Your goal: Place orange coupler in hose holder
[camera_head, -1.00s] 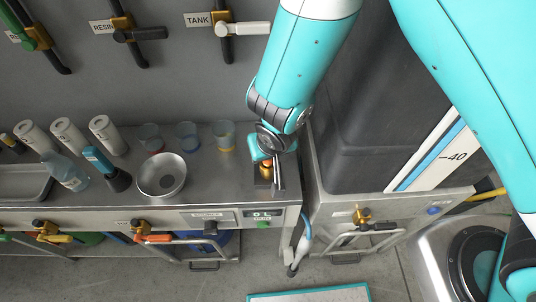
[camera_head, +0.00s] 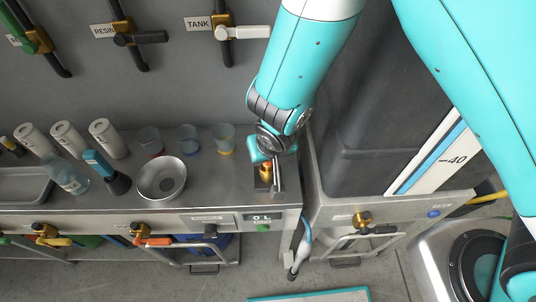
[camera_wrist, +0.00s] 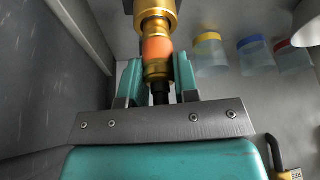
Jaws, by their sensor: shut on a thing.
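The orange coupler (camera_wrist: 157,48), brass with an orange band, is between the teal fingers of my gripper (camera_wrist: 158,80) in the wrist view. A black hose end shows below it. Its upper end meets or lines up with a wider brass fitting (camera_wrist: 155,12); I cannot tell if they are joined. In the head view my gripper (camera_head: 266,172) is at the right end of the steel counter, with brass showing at its fingers. I cannot tell for certain which part is the hose holder; the brass fitting may belong to it.
A metal bowl (camera_head: 161,176), clear cups (camera_head: 187,138), a blue-capped bottle (camera_head: 106,172) and white rolls (camera_head: 105,138) stand on the counter (camera_head: 215,185) to the left. A dark tank (camera_head: 365,100) stands close on the right. Brass valves (camera_head: 139,232) line the counter's front.

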